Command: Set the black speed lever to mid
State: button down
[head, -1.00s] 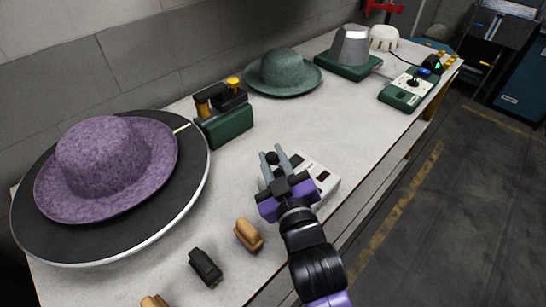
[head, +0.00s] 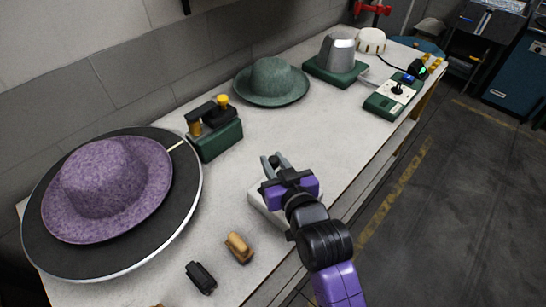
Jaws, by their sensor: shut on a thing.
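The black speed lever (head: 274,161) shows as a dark knob between the grey fingertips of my gripper (head: 274,162). My gripper is shut on it. The lever stands above a pale control box (head: 262,207) near the front edge of the table. My gripper and wrist cover most of the box top, so the lever's base and any position marks are hidden. I cannot tell the lever's exact setting.
A purple hat (head: 105,178) lies on a black disc (head: 190,205) at left. A green device (head: 222,141), green hat (head: 272,80), grey cone (head: 337,52) and green control box (head: 380,107) stand farther back. Wooden (head: 239,247) and black (head: 201,277) blocks lie in front.

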aim_at(276, 166)
jog(key=shift+f, duration=0.1)
dwell(0.3)
jog(key=c, duration=1.2)
grip_release()
jog(key=b+v, duration=0.1)
jog(key=v, duration=0.5)
jog(key=shift+s+d, duration=0.25)
jog(key=shift+s+d+r, duration=0.2)
jog(key=shift+s+r, duration=0.15)
jog(key=shift+s, duration=0.15)
